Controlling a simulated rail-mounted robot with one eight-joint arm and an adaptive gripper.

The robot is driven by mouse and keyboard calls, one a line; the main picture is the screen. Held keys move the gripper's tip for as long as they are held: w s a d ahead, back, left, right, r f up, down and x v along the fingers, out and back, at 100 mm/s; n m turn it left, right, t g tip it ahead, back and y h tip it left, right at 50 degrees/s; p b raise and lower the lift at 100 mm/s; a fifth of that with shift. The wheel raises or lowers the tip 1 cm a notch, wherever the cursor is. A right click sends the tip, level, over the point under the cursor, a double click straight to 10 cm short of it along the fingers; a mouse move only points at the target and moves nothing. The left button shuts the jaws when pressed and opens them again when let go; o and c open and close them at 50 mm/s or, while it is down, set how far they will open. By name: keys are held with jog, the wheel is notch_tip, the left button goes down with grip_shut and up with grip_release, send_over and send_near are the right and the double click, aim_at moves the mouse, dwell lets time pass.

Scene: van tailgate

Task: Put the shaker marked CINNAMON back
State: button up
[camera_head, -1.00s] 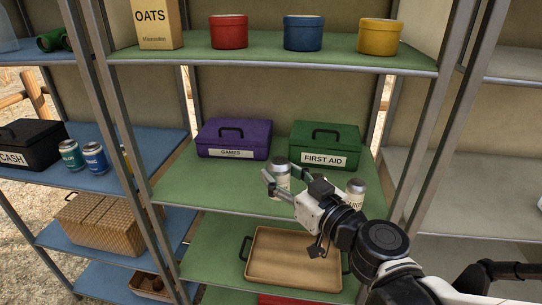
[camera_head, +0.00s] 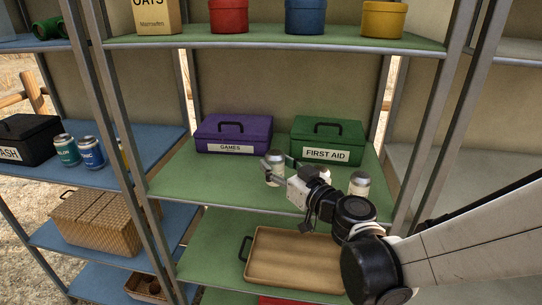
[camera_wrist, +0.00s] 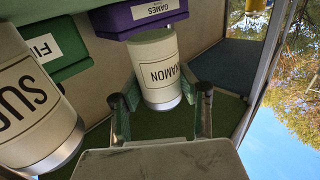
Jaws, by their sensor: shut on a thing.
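The CINNAMON shaker (camera_wrist: 158,72), a pale cylinder with a silver cap, shows in the wrist view with part of its word hidden. My gripper (camera_wrist: 164,104) is shut on it, one finger on each side. In the head view the shaker (camera_head: 274,164) is at the middle green shelf (camera_head: 200,185), in front of the gap between the GAMES and FIRST AID boxes, with my gripper (camera_head: 272,172) around it. I cannot tell whether its base touches the shelf.
A similar shaker marked SUG... (camera_wrist: 35,115) stands to the right in the head view (camera_head: 359,182). The purple GAMES box (camera_head: 234,133) and green FIRST AID box (camera_head: 327,140) stand behind. A wooden tray (camera_head: 290,258) is below. The shelf's left part is clear.

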jog(key=shift+f+b, duration=0.6)
jog(key=shift+f, duration=1)
jog(key=shift+f, duration=0.2)
jog(key=o, duration=0.9)
jog(key=shift+r, duration=0.1)
